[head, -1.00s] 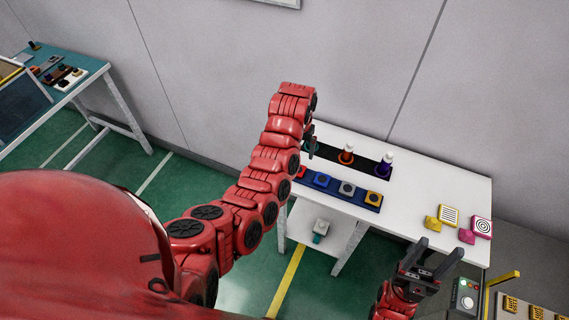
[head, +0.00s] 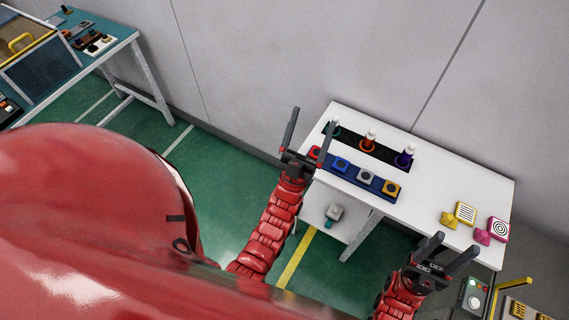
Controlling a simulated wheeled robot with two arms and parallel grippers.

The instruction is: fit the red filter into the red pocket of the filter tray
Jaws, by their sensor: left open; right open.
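A blue tray (head: 376,182) lies along the front left of the white table. It carries a row of square pieces with dark round middles: red (head: 314,152), blue (head: 339,164), grey (head: 365,175) and yellow (head: 391,188). I cannot tell whether the red square is the filter or its pocket. My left gripper (head: 314,117) is open and empty, its fingers pointing up in the picture at the tray's left end. My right gripper (head: 458,243) is open and empty at the table's front right edge.
A black strip (head: 388,156) behind the tray bears upright teal, orange (head: 369,140) and purple (head: 405,157) pieces. Yellow and pink blocks and two patterned plates (head: 466,212) lie at right. The table (head: 430,183) is clear between. A control box (head: 473,298) stands at lower right.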

